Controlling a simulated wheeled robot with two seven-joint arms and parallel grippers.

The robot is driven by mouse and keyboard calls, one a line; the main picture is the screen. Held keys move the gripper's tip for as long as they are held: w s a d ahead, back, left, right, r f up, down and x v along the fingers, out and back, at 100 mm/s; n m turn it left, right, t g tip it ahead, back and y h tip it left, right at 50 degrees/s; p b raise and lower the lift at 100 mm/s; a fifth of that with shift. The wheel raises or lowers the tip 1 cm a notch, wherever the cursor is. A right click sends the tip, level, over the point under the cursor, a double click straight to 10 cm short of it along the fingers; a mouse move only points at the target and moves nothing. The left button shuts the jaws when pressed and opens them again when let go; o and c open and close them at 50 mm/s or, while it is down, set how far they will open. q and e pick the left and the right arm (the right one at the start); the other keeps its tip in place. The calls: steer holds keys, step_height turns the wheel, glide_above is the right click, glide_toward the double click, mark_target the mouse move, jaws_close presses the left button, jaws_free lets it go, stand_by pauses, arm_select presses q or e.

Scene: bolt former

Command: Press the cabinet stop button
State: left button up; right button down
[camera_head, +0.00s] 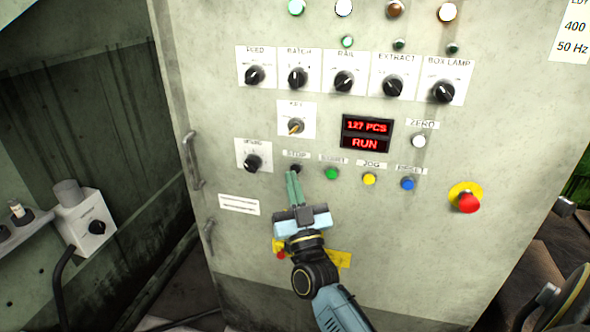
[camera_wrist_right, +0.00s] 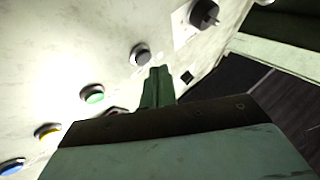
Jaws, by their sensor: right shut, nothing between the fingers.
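The grey cabinet (camera_head: 330,225) fills most of the head view. Its stop button (camera_head: 295,168) is small and dark, under the STOP label and left of the green button. In the right wrist view the stop button (camera_wrist_right: 140,54) is a dark round cap standing out from the panel. My right gripper (camera_head: 292,176) is shut and empty, its green fingers pointing up at the panel just below the stop button. In the right wrist view the fingertips (camera_wrist_right: 158,70) sit close beside the button, with a small gap in the picture. My left gripper is not in view.
A green button (camera_head: 332,174), yellow button (camera_head: 369,179) and blue button (camera_head: 407,184) line up to the right. A mode knob (camera_head: 252,162) is to the left. The display (camera_head: 367,134) reads 127 PCS and RUN. A red emergency button (camera_head: 468,202) sits far right.

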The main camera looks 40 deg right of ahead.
stand_by(0.7)
steer(key=shift+w+d, duration=0.55)
steer(key=shift+d, duration=0.1)
stand_by(0.6)
stand_by(0.4)
steer(key=shift+s+a+p, duration=0.55)
steer(key=shift+a, duration=0.1)
steer(key=shift+s+a+p, duration=1.1)
steer(key=shift+s+a, duration=0.5)
steer(key=shift+a, duration=0.3)
